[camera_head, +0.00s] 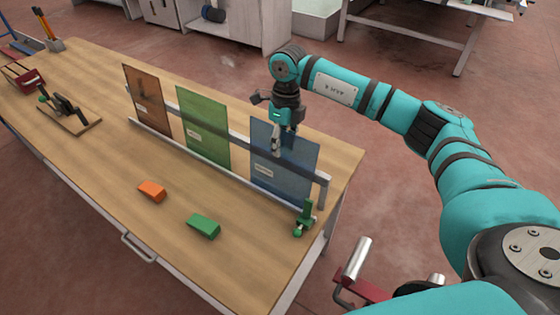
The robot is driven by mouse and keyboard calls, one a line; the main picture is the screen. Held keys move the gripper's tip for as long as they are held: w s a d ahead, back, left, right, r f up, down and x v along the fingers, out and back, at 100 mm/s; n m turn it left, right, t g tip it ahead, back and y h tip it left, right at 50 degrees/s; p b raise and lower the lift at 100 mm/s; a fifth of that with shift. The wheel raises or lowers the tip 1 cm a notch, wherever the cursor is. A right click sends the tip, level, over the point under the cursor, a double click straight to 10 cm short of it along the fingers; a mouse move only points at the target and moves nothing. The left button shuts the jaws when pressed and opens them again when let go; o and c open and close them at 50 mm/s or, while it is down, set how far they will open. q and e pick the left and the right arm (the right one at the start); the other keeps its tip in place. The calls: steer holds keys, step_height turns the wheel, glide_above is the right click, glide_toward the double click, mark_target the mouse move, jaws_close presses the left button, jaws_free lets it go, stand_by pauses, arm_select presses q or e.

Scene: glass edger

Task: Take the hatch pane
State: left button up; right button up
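Three coloured panes stand upright in a metal rack (322,190) on the wooden workbench: a brown pane (147,100) at the left, a green pane (206,130) in the middle and a blue pane (285,172) at the right. Each carries a small pale label, too small to read, so I cannot tell which is the hatch pane. My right gripper (277,145) points down at the upper edge of the blue pane, with a finger in front of it. Whether it grips the pane is unclear. My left gripper is out of view.
An orange block (152,191) and a green block (204,226) lie on the workbench (100,160) in front of the rack. A green clamp-like piece (304,218) stands at the rack's right end. A tool on a wooden board (70,115) lies at the left.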

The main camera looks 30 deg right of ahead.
steer(key=shift+f, duration=0.55)
steer(key=shift+s+a+f, duration=0.1)
steer(key=shift+s+f, duration=0.05)
steer(key=shift+f, duration=0.3)
jaws_close()
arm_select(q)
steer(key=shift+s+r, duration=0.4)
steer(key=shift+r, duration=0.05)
arm_select(e)
steer(key=shift+r, duration=0.1)
